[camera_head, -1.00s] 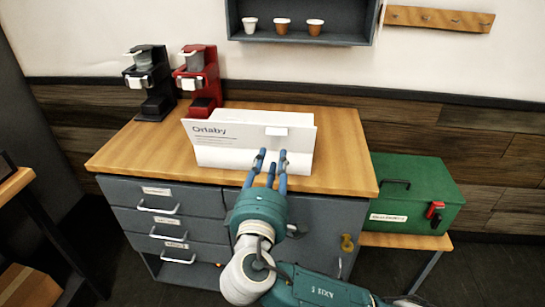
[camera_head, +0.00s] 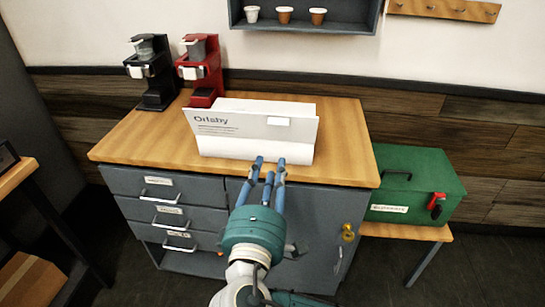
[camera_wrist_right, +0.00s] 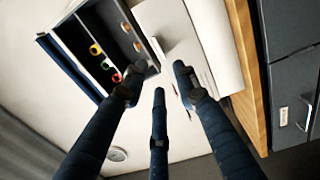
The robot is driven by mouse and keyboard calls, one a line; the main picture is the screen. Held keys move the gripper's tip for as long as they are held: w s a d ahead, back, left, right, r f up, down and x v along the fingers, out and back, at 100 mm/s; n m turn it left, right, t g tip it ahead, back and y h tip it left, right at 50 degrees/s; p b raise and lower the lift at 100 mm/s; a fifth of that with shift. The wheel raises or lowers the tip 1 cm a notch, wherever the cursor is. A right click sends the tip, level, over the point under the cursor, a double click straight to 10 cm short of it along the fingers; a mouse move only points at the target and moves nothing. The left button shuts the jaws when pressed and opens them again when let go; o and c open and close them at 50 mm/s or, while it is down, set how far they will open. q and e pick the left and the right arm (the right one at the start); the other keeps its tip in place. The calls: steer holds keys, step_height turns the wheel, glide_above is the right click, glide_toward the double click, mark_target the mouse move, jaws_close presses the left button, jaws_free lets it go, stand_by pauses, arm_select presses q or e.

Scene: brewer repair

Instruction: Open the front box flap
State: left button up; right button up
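A white box (camera_head: 250,150) with "Orlaby" lettering stands on the wooden counter top. Its front flap (camera_head: 240,125) is a lettered panel that leans out above the lower front face and carries a small white tab (camera_head: 278,121) near its upper right. My right gripper (camera_head: 268,170) has blue fingers and is in front of the box's lower right face, below the flap. Its fingers are spread and empty. The right wrist view shows the fingers (camera_wrist_right: 157,82) apart, with the white box (camera_wrist_right: 210,40) beyond them. My left gripper is out of view.
A black coffee machine (camera_head: 150,75) and a red one (camera_head: 202,70) stand at the counter's back left. A green case (camera_head: 412,180) sits on a lower bench at right. A wall shelf (camera_head: 345,20) holds cups. The counter (camera_head: 345,140) right of the box is clear.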

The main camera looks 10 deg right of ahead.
steer(key=v, duration=0.5)
steer(key=shift+s+a, duration=0.1)
steer(key=shift+s, duration=0.2)
steer(key=shift+f, duration=0.1)
